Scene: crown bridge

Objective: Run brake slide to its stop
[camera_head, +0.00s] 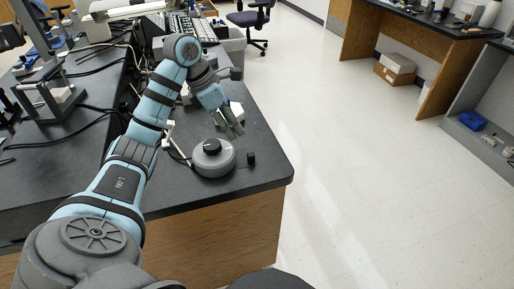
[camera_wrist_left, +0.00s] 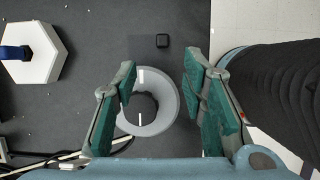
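A round grey device (camera_head: 214,163) with a black knob (camera_head: 212,146) stands on the black bench near its front right corner. In the left wrist view the device (camera_wrist_left: 167,105) shows white marks on the knob and on the grey rim. A small black block (camera_head: 251,158) is beside it to the right; in the wrist view the block (camera_wrist_left: 163,40) sits by a dark flat strip. No part is labelled as the brake slide. My left gripper (camera_head: 232,128) is open and empty, above and behind the device. Its fingers (camera_wrist_left: 163,88) frame the device from above. My right gripper is out of view.
A white hexagonal piece with a blue part (camera_wrist_left: 35,52) lies left of the device in the wrist view. Cables (camera_wrist_left: 70,157) run near the device. Bench equipment (camera_head: 48,100) stands at the left. The bench (camera_head: 262,178) is clear around the small block, and its right edge is close.

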